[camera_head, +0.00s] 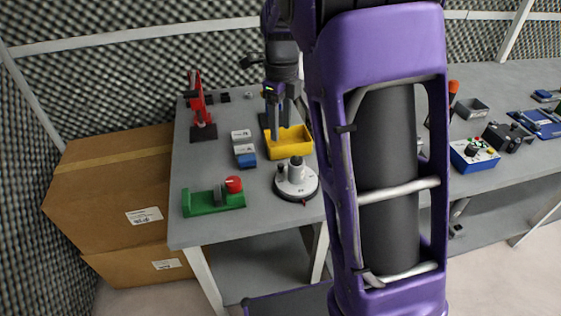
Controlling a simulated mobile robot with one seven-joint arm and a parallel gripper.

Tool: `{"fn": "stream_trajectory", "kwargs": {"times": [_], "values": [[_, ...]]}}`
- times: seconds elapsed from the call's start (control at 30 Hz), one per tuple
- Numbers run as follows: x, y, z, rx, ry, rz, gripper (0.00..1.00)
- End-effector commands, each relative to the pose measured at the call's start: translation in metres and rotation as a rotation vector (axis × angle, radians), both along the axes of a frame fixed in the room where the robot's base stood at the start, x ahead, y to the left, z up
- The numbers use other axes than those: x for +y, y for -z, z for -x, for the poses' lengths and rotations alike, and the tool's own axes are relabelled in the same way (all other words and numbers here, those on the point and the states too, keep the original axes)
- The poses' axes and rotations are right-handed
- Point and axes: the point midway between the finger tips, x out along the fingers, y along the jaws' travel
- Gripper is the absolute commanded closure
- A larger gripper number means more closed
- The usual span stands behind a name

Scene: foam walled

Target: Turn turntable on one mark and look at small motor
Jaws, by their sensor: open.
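The turntable (310,187) is a round pale disc on a dark base near the front edge of the grey table, with a small red mark at its front rim. A light grey cylindrical part (296,171), possibly the small motor, stands upright on it, beside a smaller dark-topped post (281,173). My gripper (276,136) points down over the yellow bin (290,147), behind and left of the turntable, with its fingers apart. I cannot tell whether the fingertips reach into the bin. My purple arm hides the table right of the turntable.
A green fixture (206,203) with a red knob sits front left. Small boxes (243,150) stand left of the bin, and a red press (201,110) stands behind them. A blue control box (472,154) is on the right table. Bare tabletop lies left of the turntable.

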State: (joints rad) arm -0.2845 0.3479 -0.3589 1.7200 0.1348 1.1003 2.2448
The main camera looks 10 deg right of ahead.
Motion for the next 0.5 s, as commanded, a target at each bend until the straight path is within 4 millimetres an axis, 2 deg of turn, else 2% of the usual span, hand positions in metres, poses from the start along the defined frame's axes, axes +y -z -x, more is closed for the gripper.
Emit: {"fn": "stream_trajectory", "kwargs": {"times": [0.03, 0.3, 0.5], "values": [[0.0, 0.015, 0.0, 0.003, 0.001, 0.0, 0.46], [0.0, 0.072, 0.0, 0.002, -0.001, 0.001, 0.46], [0.0, 0.102, 0.0, 0.0, 0.0, 0.0, 0.46]]}}
